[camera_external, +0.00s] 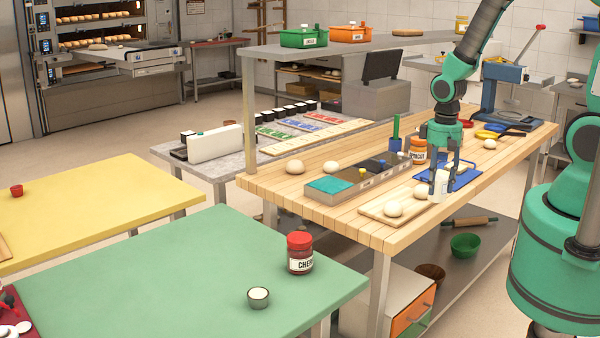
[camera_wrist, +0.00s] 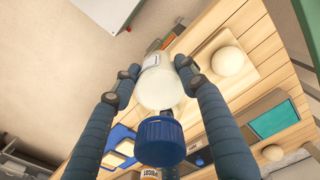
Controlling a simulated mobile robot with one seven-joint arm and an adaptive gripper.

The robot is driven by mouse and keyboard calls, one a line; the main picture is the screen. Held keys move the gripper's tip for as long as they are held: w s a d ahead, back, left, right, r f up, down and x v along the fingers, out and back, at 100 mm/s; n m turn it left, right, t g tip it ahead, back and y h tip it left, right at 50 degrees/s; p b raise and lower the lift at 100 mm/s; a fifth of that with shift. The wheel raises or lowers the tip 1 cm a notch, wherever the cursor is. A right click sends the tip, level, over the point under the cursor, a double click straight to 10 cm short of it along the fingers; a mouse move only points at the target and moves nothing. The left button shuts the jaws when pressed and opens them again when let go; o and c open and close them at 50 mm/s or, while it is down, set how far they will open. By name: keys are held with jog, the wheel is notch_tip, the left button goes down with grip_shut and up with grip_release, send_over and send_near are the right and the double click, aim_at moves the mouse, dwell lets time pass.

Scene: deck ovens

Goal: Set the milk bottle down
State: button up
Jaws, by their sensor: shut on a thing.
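The milk bottle (camera_external: 440,187) is white, and the wrist view shows its blue cap (camera_wrist: 160,142) pointing toward the camera. My gripper (camera_external: 441,172) is over the wooden worktable (camera_external: 345,218), shut on the bottle. In the wrist view my gripper's fingertips (camera_wrist: 157,66) press on both sides of the bottle's white body (camera_wrist: 158,88). The bottle looks about upright, near the table's front edge. I cannot tell whether its base touches the table.
A light board (camera_external: 376,213) with dough balls lies just left of the bottle. A blue tray (camera_external: 463,178) is close on the right. An apricot jar (camera_external: 418,151) and a blue cup (camera_external: 396,145) stand behind. A compartment tray (camera_external: 325,188) is farther left.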

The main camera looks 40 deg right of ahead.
jog(key=shift+w+a+r, duration=0.1)
jog(key=shift+w+a, duration=0.2)
jog(key=shift+w, duration=0.3)
jog(key=w+a+r+n, duration=0.2)
jog(key=w+a+n, duration=0.1)
jog(key=w+a, duration=1.05)
jog(key=w+a+n, duration=0.1)
jog(key=w+a, duration=0.5)
jog(key=a, duration=0.3)
jog(key=w+a+n, duration=0.1)
jog(key=w+a, duration=0.5)
jog(key=a, duration=0.3)
jog(key=s+a+f+n, duration=0.1)
jog(key=a+f+n, duration=0.1)
jog(key=a, duration=1.8)
jog(key=s+a+f+n, duration=0.2)
jog(key=a+n, duration=0.1)
jog(key=a, duration=1.7)
jog(key=shift+f, duration=0.3)
jog(key=shift+d, duration=0.1)
jog(key=shift+f, duration=3.2)
jog(key=shift+f, duration=0.1)
